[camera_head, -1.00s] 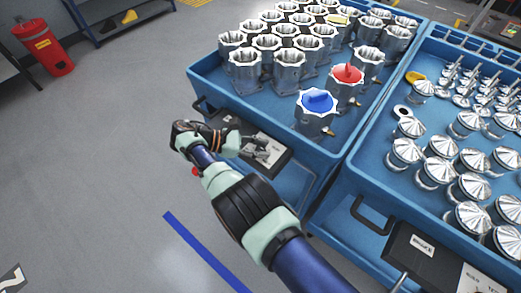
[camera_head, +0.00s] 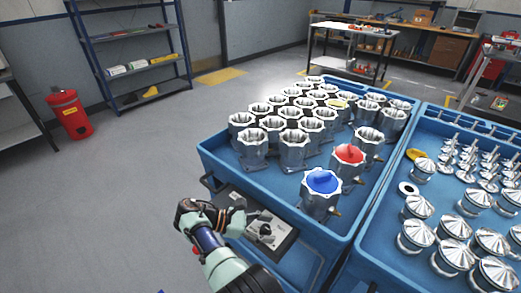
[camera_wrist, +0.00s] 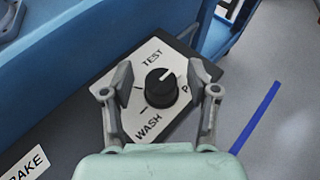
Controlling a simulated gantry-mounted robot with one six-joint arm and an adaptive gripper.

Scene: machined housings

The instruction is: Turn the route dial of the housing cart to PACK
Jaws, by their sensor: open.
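The route dial (camera_wrist: 160,88) is a round black knob on a pale plate on a dark panel. In the wrist view its white pointer mark is tilted up and right, between TEST and a label showing only "P". The right finger partly hides that label; WASH is below. My gripper (camera_wrist: 159,74) is open, with one finger on each side of the knob; I cannot tell whether they touch it. In the head view the dial (camera_head: 266,230) sits on the front end of the blue housing cart (camera_head: 235,175), with my gripper (camera_head: 252,217) beside it.
Several metal housings (camera_head: 253,143) stand on the cart, one with a blue insert (camera_head: 322,182) and one with a red insert (camera_head: 349,154). A second blue cart with metal parts (camera_head: 455,256) is at the right. Open floor (camera_head: 120,200) lies at the left.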

